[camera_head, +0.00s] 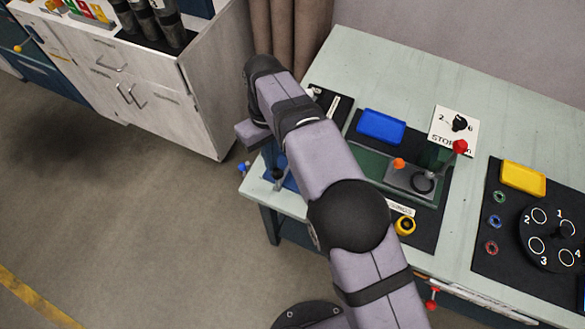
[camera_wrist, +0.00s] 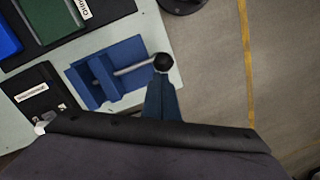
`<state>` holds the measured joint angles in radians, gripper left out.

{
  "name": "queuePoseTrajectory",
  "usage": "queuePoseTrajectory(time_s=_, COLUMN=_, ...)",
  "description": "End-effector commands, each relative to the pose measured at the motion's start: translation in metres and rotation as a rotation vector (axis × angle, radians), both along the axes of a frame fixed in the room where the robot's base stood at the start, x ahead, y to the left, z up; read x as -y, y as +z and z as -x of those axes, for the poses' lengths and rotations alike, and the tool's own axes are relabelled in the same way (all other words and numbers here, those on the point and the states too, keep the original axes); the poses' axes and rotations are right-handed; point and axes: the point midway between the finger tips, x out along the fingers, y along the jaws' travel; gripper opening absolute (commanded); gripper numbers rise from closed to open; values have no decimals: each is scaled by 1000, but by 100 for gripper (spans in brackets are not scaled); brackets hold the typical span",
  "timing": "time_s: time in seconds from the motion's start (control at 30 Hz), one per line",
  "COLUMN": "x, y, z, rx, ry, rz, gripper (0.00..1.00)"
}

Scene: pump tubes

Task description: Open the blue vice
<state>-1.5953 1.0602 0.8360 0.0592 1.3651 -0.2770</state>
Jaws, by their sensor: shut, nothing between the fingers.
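The blue vice (camera_wrist: 128,53) sits near the table's edge in the wrist view. A pale rod runs from its body to a round black knob (camera_wrist: 162,62). Part of the vice (camera_head: 290,184) shows at the table's left corner in the head view, partly covered by my arm. My gripper (camera_wrist: 159,78) is shut and empty, with its tip right beside the black knob. I cannot tell whether it touches the knob. The gap between the vice's jaws is not clear.
A black mat with a white label (camera_wrist: 32,92) lies next to the vice. A blue tray (camera_head: 381,126), a red-knobbed lever (camera_head: 460,147), a yellow tray (camera_head: 523,177) and a numbered black dial (camera_head: 550,238) lie further right. Open floor (camera_head: 120,190) lies left of the table.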

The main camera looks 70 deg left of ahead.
Motion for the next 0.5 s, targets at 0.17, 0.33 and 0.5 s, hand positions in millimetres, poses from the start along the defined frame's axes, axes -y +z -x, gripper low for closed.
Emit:
queuePoseTrajectory(time_s=0.17, x=1, y=2, z=-23, rx=-127, ry=-477, rz=-34, gripper=0)
queuePoseTrajectory(time_s=0.33, x=19, y=21, z=-57, rx=-224, ry=-978, rz=15, gripper=0)
queuePoseTrajectory(time_s=0.5, x=49, y=44, z=-92, rx=-321, ry=-1513, rz=127, gripper=0)
